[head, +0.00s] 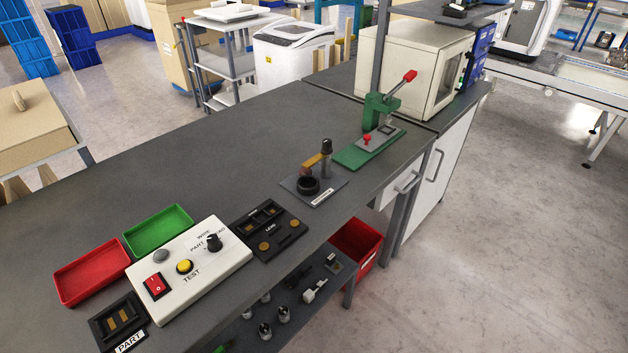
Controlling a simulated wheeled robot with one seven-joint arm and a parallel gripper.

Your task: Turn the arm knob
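A white control box (190,268) stands on the dark workbench. A black rotary knob (213,243) sits at its upper right, with "PART" and "WIRE" printed beside it and a third label partly hidden. Its exact pointer direction is hard to tell. The box also carries a yellow button (184,266) marked "TEST", a red rocker switch (157,286) and a small grey dome (161,256). No control is legibly marked "arm". To the right, a grey plate (324,186) bears a black ring and an orange-brown arm by a black-topped post (326,156). My gripper is not in view.
A green press (380,115) with a red-tipped lever stands farther right. The bench's back left is clear.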

